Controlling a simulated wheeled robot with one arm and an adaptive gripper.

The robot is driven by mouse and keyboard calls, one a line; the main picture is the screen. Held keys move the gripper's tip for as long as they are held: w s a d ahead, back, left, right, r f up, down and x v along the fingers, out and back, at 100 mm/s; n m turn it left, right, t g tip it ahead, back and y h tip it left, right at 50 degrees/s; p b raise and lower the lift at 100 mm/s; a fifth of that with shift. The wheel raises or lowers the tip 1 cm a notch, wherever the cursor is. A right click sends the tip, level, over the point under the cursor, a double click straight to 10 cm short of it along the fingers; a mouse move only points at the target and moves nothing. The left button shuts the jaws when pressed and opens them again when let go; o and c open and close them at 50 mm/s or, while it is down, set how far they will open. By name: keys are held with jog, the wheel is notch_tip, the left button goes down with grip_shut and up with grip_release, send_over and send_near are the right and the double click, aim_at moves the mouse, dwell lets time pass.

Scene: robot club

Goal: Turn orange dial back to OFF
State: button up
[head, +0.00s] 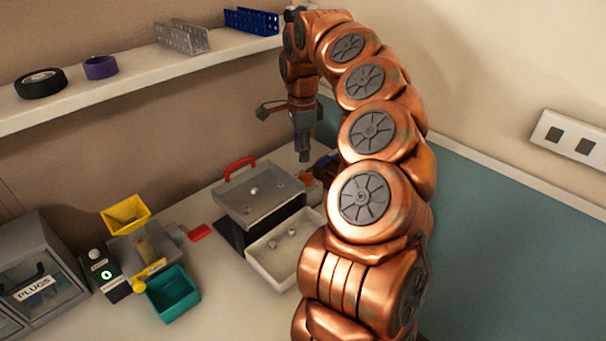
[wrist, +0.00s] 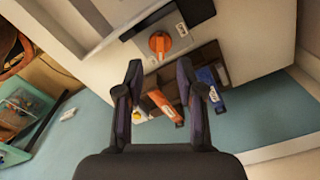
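The orange dial (wrist: 160,43) sits on a grey plate, just beyond my fingertips in the wrist view. A small pale mark (wrist: 182,29) lies beside it, too small to read, so I cannot tell its setting. In the head view the dial (head: 306,179) is a small orange patch, partly hidden by my arm. My gripper (wrist: 160,70) is open and empty, its two fingers apart on either side below the dial and not touching it. In the head view my gripper (head: 304,153) points down above the dial's area.
A wooden holder with an orange tube (wrist: 165,106) and a blue one (wrist: 211,78) stands close to my fingers.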

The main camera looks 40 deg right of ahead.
aim_at(303, 175)
jog(key=shift+d+f, duration=0.15)
jog(key=shift+f, duration=0.1)
jog(key=shift+f+p, duration=1.1)
jog(key=shift+f, duration=2.6)
jog(key=shift+c, duration=0.3)
grip_shut()
